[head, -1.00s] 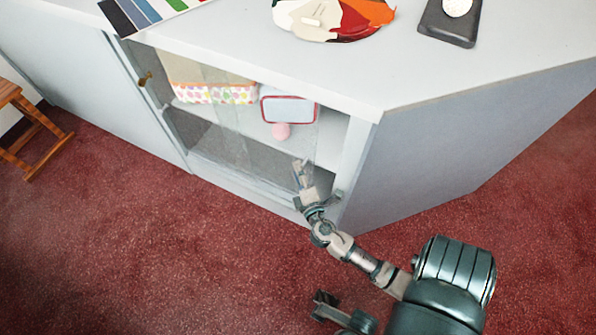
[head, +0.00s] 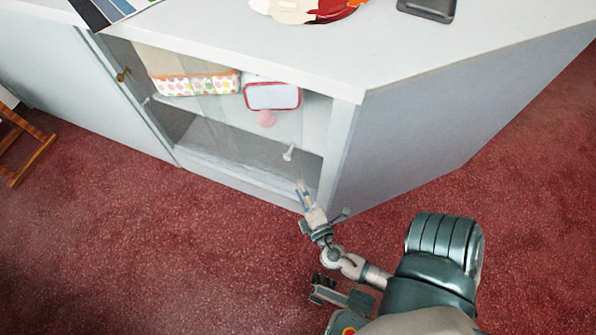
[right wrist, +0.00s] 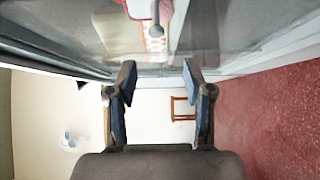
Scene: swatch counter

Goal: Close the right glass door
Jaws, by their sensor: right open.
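The right glass door (head: 262,145) is a clear pane in the cabinet front, with a small pale knob (head: 288,152) near its right side. The pane's edges are faint, so I cannot tell how wide any gap at the right post is. My right gripper (head: 303,186) is open and empty, low in front of the cabinet's right end, just below the knob in the picture. In the right wrist view the open fingers (right wrist: 157,73) point toward the knob (right wrist: 156,31), which appears beyond them and apart from them. My left gripper is not in view.
Behind the glass sit a dotted box (head: 197,84), a red-rimmed case (head: 272,96) and a pink round thing (head: 266,118). A brass knob (head: 122,75) is at the left. The right cabinet post (head: 337,150) stands close to my gripper. Red carpet (head: 200,250) is clear in front.

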